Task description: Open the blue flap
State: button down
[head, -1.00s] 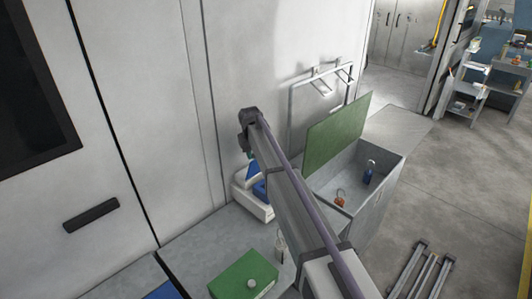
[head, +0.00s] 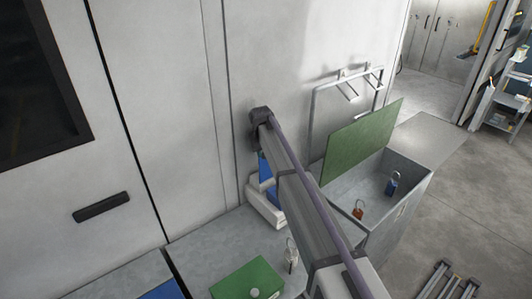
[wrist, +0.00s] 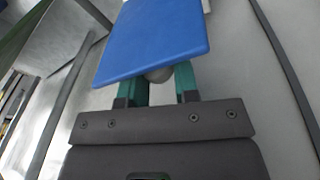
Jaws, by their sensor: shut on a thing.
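The blue flap (wrist: 152,38) is a flat blue panel seen close up in the wrist view, with a pale round knob (wrist: 158,75) on its near side. My gripper (wrist: 157,84) has its two green fingers on either side of this knob and is shut on it. In the head view the blue flap (head: 265,168) shows only as a tilted blue sliver above a white box (head: 264,208) against the wall. My arm hides most of the flap, the box and the gripper there.
A green flap (head: 235,281) with a round knob lies on the grey counter, beside a padlock (head: 291,256). To the right, an open grey bin (head: 352,190) has a raised green lid (head: 362,140) and holds orange and blue padlocks. Another blue panel (head: 163,291) shows at bottom left.

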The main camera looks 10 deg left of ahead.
jog(key=c, duration=1.3)
grip_release()
jog(key=shift+s+a, duration=0.15)
jog(key=shift+a, duration=0.2)
jog(key=o, duration=0.4)
jog(key=shift+a, duration=0.15)
jog(key=shift+o, duration=0.2)
notch_tip(320, 180, up, 11)
jog(key=s+p, duration=0.2)
jog(key=p, duration=0.8)
jog(key=shift+a+f+p, duration=0.15)
jog(key=shift+f+p, duration=0.05)
jog(key=shift+p, duration=0.15)
